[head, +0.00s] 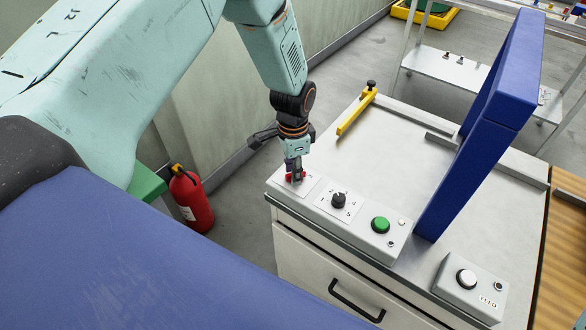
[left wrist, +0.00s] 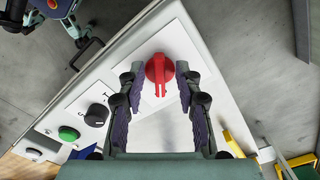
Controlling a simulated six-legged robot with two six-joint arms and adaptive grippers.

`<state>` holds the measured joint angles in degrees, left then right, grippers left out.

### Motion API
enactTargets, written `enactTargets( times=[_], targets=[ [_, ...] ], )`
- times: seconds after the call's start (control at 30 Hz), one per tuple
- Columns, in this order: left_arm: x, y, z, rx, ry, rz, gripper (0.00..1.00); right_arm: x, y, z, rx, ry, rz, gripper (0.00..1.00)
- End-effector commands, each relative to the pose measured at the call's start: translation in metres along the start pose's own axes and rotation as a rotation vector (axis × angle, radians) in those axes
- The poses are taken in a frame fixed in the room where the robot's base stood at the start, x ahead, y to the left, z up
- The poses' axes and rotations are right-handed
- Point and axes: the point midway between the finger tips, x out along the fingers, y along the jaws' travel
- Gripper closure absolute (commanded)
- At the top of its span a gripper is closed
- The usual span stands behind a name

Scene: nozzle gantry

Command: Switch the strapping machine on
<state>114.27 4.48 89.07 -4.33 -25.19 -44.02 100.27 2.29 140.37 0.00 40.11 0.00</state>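The strapping machine is a grey cabinet (head: 400,165) with a blue arch (head: 490,125) on its top. A sloped panel (head: 362,226) on its front edge carries a red rotary switch (head: 301,177), a black dial (head: 338,201) and a green button (head: 380,225). My left gripper (head: 294,174) points down at the red switch and partly hides it in the head view. In the left wrist view the red switch (left wrist: 159,70) lies between the spread fingers (left wrist: 160,80), with a gap on each side. Its narrow grip points toward the picture's bottom.
A separate box with a white button (head: 466,279) sits at the cabinet's front right. A yellow bar (head: 356,113) lies on the top behind the panel. A red fire extinguisher (head: 191,200) stands on the floor to the left. A shelf rack stands behind.

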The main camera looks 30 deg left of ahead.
Motion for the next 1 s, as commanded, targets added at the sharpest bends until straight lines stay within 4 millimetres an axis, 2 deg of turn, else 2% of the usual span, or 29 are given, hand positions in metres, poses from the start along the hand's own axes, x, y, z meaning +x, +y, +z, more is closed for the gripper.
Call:
enactTargets(
  times=[0.17,0.5,0.7,1.0],
  targets=[
    [-0.013,-0.001,-0.001,0.0,0.002,-0.002,0.66,0.0,0.0,0.0,0.0,0.0,0.0,0.6],
    [-0.08,-0.001,-0.001,0.0,0.003,-0.002,0.66,0.0,0.0,0.0,0.0,0.0,0.0,0.6],
    [-0.109,-0.001,-0.001,-0.001,0.002,-0.001,0.66,0.0,0.0,0.0,0.0,0.0,0.0,0.6],
    [-0.12,0.0,0.0,0.0,0.0,0.0,0.66,0.0,0.0,0.0,0.0,0.0,0.0,0.6]
  ],
)
